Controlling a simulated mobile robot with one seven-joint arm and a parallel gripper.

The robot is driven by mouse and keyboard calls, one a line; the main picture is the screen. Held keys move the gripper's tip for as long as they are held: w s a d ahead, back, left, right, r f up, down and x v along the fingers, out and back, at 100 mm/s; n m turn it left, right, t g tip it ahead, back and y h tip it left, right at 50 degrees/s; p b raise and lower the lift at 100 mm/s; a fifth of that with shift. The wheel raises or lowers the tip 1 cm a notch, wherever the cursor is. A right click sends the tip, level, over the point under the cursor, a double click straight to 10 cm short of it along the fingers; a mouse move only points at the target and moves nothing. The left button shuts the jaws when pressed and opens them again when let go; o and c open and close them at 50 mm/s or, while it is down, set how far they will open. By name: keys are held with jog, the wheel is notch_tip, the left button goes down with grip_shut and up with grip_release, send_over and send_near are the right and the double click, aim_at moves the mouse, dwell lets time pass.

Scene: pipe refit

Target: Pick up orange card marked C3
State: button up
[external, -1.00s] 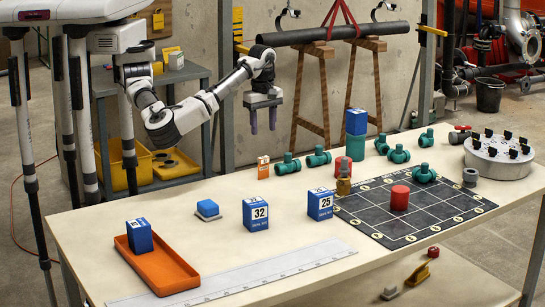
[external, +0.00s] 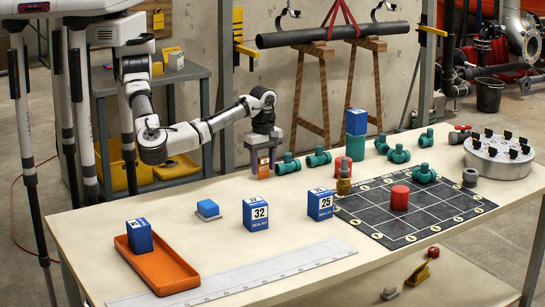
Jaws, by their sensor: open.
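The orange card (external: 264,168) stands near the back edge of the table, in the external view. It is small, with a white upper part; its marking is too small to read. My gripper (external: 263,160) is pointed down right over the card, its open fingers at either side of it. The fingers and the gripper body partly hide the card. Whether the fingers touch it cannot be told.
Teal pipe fittings (external: 288,164) lie close to the right of the card. A blue block marked 32 (external: 256,214) and another marked 25 (external: 320,204) stand in front. An orange tray (external: 172,278) is at the front left. The table left of the card is clear.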

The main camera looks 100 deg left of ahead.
jog(key=shift+f, duration=0.65)
jog(key=c, duration=0.7)
jog(key=shift+c, duration=0.2)
jog(key=shift+r, duration=0.15)
